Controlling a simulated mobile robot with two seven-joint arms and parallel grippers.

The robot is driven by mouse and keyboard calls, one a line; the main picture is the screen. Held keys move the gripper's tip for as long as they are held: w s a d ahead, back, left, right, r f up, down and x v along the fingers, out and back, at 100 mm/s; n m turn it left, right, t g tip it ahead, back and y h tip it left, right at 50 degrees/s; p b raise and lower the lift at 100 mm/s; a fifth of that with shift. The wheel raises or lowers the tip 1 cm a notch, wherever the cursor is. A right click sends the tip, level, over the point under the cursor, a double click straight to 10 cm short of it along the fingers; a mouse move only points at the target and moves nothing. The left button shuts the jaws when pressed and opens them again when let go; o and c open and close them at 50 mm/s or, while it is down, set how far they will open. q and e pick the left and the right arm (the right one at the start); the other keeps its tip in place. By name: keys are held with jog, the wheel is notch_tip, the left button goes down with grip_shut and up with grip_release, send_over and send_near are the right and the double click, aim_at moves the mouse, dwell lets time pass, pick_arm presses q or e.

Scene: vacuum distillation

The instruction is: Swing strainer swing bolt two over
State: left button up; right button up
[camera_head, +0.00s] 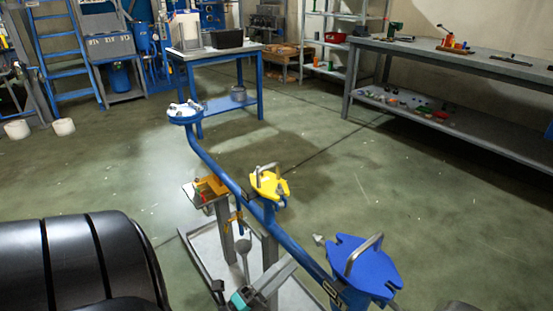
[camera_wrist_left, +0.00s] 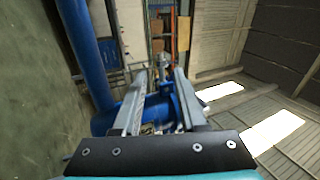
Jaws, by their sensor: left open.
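A blue slotted lid (camera_head: 362,264) with a grey arched handle sits on a blue pipe line at the lower right. A small grey bolt-like tip (camera_head: 319,240) sticks out left of it; I cannot tell which swing bolt it is. My left gripper (camera_head: 291,263), teal and grey, is below and left of that tip. In the left wrist view its two grey fingers (camera_wrist_left: 160,74) are apart, with a small grey bolt-like part (camera_wrist_left: 163,64) showing between or beyond their tips. Blue metal (camera_wrist_left: 150,110) lies behind the fingers. Contact is unclear. My right gripper is out of view.
A yellow lid (camera_head: 269,184) and a pale-topped blue flange (camera_head: 185,112) sit farther along the blue pipe (camera_head: 220,165). An orange-yellow part (camera_head: 211,187) stands beside it. A grey workbench (camera_head: 455,60) and a blue-legged table (camera_head: 215,52) stand behind. Floor right of the pipe is clear.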

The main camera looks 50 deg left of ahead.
pick_arm(q)
jog(key=shift+v, duration=1.2)
